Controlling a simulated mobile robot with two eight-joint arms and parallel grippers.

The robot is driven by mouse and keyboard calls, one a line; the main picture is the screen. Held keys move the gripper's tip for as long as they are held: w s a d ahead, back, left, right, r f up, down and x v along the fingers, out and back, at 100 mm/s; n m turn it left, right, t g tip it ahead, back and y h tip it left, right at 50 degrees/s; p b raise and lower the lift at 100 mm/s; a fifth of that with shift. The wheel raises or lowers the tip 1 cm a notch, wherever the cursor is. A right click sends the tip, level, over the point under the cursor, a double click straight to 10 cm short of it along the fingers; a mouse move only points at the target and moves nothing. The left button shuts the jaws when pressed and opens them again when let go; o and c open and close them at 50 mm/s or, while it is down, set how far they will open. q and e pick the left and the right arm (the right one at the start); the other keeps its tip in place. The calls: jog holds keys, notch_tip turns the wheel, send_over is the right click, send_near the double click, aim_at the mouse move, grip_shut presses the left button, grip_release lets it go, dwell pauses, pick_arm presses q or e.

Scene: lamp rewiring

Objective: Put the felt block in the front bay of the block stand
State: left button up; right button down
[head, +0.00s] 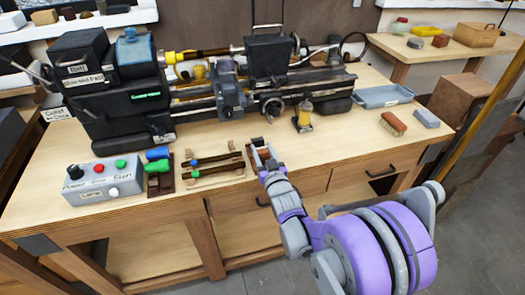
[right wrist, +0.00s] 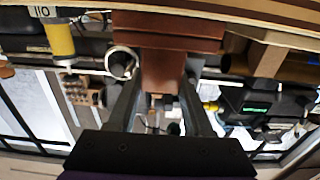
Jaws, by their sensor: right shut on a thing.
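The right gripper (head: 262,158) is shut on a reddish-brown block, which I take to be the felt block (right wrist: 168,35). In the right wrist view the block has a wide top part and a narrower part between the fingers. In the head view the gripper largely hides it, near the bench's front edge; I cannot tell whether it touches the bench. The block stand (head: 161,185) is dark red-brown and stands left of the gripper. It holds a blue block (head: 157,154) and a green block (head: 157,166) behind its front part, which looks empty. My left gripper is out of view.
A grey control box (head: 104,180) stands left of the stand. The lathe (head: 205,100) fills the back. A brush (head: 393,123) and grey block (head: 425,117) lie at right.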

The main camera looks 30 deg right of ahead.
jog(key=shift+f, duration=0.2)
jog(key=shift+c, duration=1.5)
grip_release()
jog(key=shift+r, duration=0.1)
jog(key=shift+r, duration=0.25)
jog(key=s+a+f+n+g+y, duration=0.1)
jog(key=s+a+f+g, duration=0.2)
jog(key=s, duration=0.7)
jog(key=s+a+f+n+g+y, duration=0.1)
jog(key=s+a+g, duration=0.4)
jog(key=s, duration=0.5)
jog(key=s+a+f+g+y, duration=0.2)
jog(key=s+a+f+g, duration=0.2)
jog(key=s+a, duration=0.3)
jog(key=s+f, duration=0.1)
jog(key=s, duration=0.2)
jog(key=shift+s+n, duration=0.35)
jog(key=shift+n, duration=0.05)
jog(key=shift+f, duration=0.1)
